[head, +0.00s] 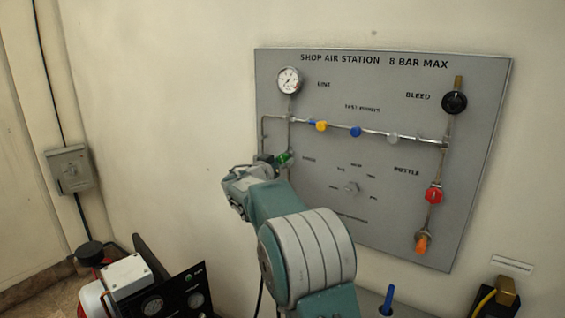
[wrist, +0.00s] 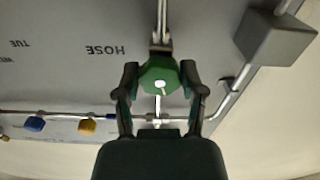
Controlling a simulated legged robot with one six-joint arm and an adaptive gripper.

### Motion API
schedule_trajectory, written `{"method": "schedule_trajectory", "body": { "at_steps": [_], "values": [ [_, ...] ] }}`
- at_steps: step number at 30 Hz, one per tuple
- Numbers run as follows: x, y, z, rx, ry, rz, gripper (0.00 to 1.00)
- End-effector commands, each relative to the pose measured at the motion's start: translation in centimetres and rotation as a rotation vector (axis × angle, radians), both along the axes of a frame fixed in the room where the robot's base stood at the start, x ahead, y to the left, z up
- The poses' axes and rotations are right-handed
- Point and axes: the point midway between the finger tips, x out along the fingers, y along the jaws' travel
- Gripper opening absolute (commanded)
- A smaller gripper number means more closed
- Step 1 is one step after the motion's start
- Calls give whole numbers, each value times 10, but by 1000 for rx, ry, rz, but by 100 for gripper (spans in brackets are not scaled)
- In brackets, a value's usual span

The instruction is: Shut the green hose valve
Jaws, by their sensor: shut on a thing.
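The green hose valve (wrist: 159,73) is a faceted green knob with a pale centre on a vertical pipe, beside the word HOSE on the grey panel. In the wrist view my gripper (wrist: 160,80) has one dark finger on each side of the knob and is shut on it. In the head view the green valve (head: 284,158) shows just past the end of my gripper (head: 262,168), at the left part of the panel. My gripper and wrist hide part of the valve and the pipe there.
The grey panel (head: 400,225) carries a gauge (head: 289,81), a black bleed knob (head: 454,102), a red bottle valve (head: 433,195) and small coloured test-point knobs. In the wrist view a grey block (wrist: 275,36) stands right of the valve. A compressor (head: 125,280) stands low at left.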

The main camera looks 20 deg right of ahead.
Motion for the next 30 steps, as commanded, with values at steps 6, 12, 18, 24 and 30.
{"method": "schedule_trajectory", "body": {
  "at_steps": [6, 12, 18, 24, 30],
  "values": [
    [1, 1, -9, 100, -128, 1, 5],
    [2, 1, -9, 162, -222, 1, 5],
    [2, 2, -9, 195, -274, 2, 5],
    [2, 2, -9, 208, -293, 2, 5],
    [2, 2, -9, 208, -294, 3, 5]
  ]
}}
